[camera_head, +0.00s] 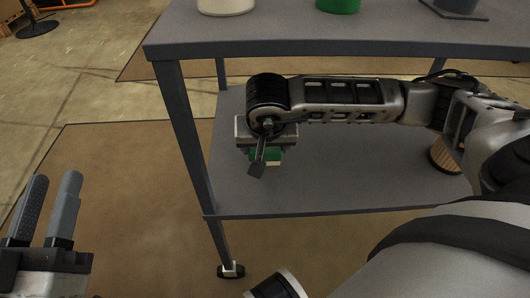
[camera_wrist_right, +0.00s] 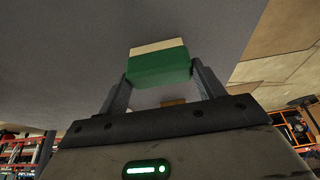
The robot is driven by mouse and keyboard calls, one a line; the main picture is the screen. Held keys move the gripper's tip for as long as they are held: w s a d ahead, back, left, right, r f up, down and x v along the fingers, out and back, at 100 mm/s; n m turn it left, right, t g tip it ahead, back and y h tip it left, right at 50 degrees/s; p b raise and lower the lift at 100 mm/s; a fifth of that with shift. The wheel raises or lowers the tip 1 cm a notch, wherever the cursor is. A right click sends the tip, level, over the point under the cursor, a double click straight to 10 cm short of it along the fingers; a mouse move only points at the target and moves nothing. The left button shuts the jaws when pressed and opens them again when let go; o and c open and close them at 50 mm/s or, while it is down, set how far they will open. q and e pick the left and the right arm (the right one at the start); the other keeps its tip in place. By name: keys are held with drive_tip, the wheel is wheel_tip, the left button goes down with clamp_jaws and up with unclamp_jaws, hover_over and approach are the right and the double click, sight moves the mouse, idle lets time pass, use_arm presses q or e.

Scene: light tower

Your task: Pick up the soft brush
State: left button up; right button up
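The soft brush (camera_wrist_right: 159,67), a green block with a cream-coloured strip along one side, is between the fingers of my right gripper (camera_wrist_right: 160,78) in the right wrist view. The fingers appear to press on its two ends. Whether the brush touches the shelf cannot be told. My left gripper (camera_head: 56,177) is at the lower left, empty, with a gap between its fingers.
The table's lower shelf (camera_head: 330,188) lies under a grey table top (camera_head: 300,32). A table leg (camera_head: 185,135) stands left of my right gripper. A ribbed wooden-looking object (camera_head: 446,157) is on the shelf at right. White and green (camera_head: 338,4) containers stand on top.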

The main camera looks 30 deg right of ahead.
sight(265, 149)
drive_tip(key=shift+r, duration=0.1)
drive_tip(key=shift+r, duration=0.25)
wheel_tip(265, 149, up, 4)
drive_tip(key=shift+f+p, duration=0.25)
drive_tip(key=shift+p, duration=0.85)
drive_tip(key=s+a, duration=0.1)
drive_tip(key=s, duration=0.1)
drive_tip(key=s+a, duration=0.1)
drive_tip(key=s, duration=0.1)
drive_tip(key=s+a+p, duration=0.1)
drive_tip(key=s+a, duration=0.1)
drive_tip(key=shift+s+a+f, duration=0.1)
drive_tip(key=shift+s+f, duration=0.2)
use_arm(q)
wheel_tip(265, 149, down, 6)
drive_tip(key=s+n+g+y+p, duration=0.2)
drive_tip(key=g, duration=0.2)
drive_tip(key=shift+d+r+n+y, duration=0.15)
drive_tip(key=shift+d+n+y, duration=0.15)
drive_tip(key=shift+n, duration=0.1)
use_arm(e)
drive_tip(key=s+a, duration=0.5)
drive_tip(key=s, duration=0.3)
drive_tip(key=shift+s, duration=0.4)
use_arm(q)
drive_tip(key=shift+s, duration=0.1)
use_arm(e)
drive_tip(key=shift+a, duration=0.1)
